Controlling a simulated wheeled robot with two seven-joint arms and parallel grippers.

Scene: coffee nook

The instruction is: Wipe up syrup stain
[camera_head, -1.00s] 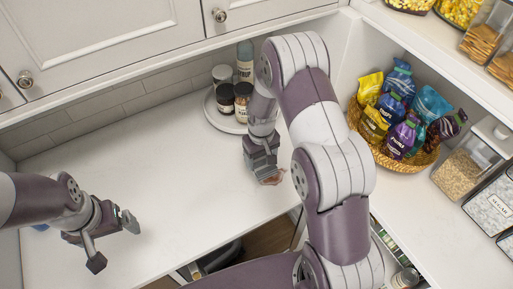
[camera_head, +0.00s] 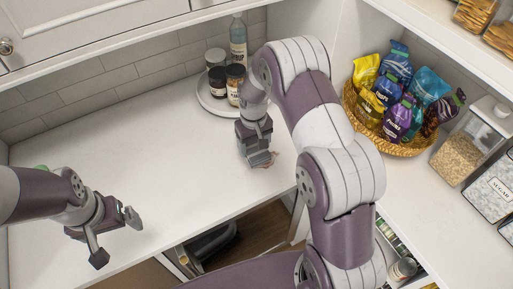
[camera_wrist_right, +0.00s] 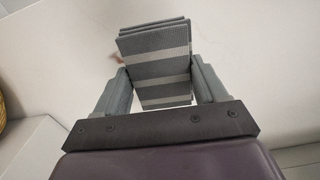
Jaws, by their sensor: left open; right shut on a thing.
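My right gripper (camera_head: 256,148) is low over the white counter and shut on a folded grey cloth with pale stripes (camera_wrist_right: 158,68). In the right wrist view the cloth sits between the two fingers (camera_wrist_right: 162,88). A small reddish-brown syrup stain (camera_head: 275,156) shows on the counter just right of the cloth in the head view; the cloth and gripper may hide part of it. A faint brownish mark (camera_wrist_right: 117,51) shows beside the cloth in the wrist view. I cannot tell whether the cloth presses on the counter. My left gripper (camera_head: 117,238) is open and empty, over the counter's left part.
A round white tray (camera_head: 212,105) with jars and a bottle (camera_head: 238,42) stands behind my right gripper. A wicker basket (camera_head: 408,149) of colourful bags and clear canisters (camera_head: 459,160) stand on the right counter. An open drawer (camera_head: 401,258) shows below. The counter's middle is clear.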

